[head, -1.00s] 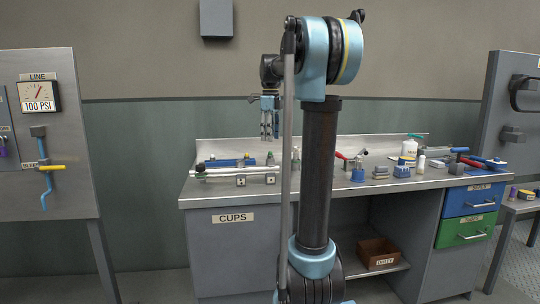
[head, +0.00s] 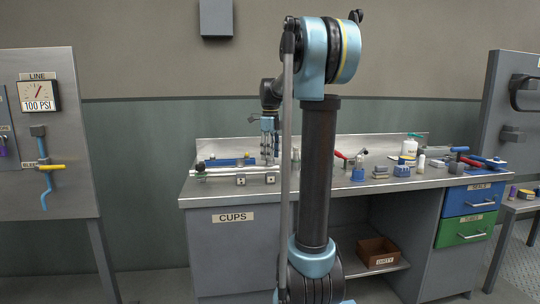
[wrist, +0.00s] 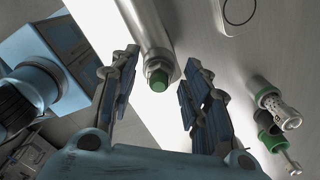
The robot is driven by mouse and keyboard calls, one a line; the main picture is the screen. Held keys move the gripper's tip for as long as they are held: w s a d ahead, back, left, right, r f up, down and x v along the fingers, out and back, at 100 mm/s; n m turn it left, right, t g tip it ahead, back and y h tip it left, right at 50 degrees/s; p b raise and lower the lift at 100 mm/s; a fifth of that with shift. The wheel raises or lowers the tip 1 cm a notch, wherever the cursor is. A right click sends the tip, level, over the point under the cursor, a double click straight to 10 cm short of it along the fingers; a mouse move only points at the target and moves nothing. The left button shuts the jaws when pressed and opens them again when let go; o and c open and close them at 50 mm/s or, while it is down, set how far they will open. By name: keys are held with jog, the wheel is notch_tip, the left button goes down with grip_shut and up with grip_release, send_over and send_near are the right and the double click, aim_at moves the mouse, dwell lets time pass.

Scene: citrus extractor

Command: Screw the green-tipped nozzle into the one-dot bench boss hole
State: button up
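In the wrist view, a silver cylinder with a hex collar and a green tip, the green-tipped nozzle (wrist: 158,79), lies between the two fingers of my gripper (wrist: 158,88). The fingers are apart, with a gap on each side of the nozzle. In the head view my gripper (head: 269,158) hangs pointing down, low over the left part of the bench. The nozzle is too small to make out there. Two small dotted plates (head: 240,180) (head: 270,178) show at the bench front. I cannot read their dots surely, and no boss hole is clearly visible.
Green-and-metal fittings (wrist: 272,104) lie right of my fingers. A blue-and-silver tool (head: 230,162) lies left on the bench (head: 215,192). A blue fitting (head: 358,174), a white bottle (head: 410,146) and several small parts crowd its right half. My arm hides part of the middle.

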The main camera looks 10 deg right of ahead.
grip_shut()
jog(key=shift+o, duration=1.2)
grip_release()
notch_tip(320, 180, up, 12)
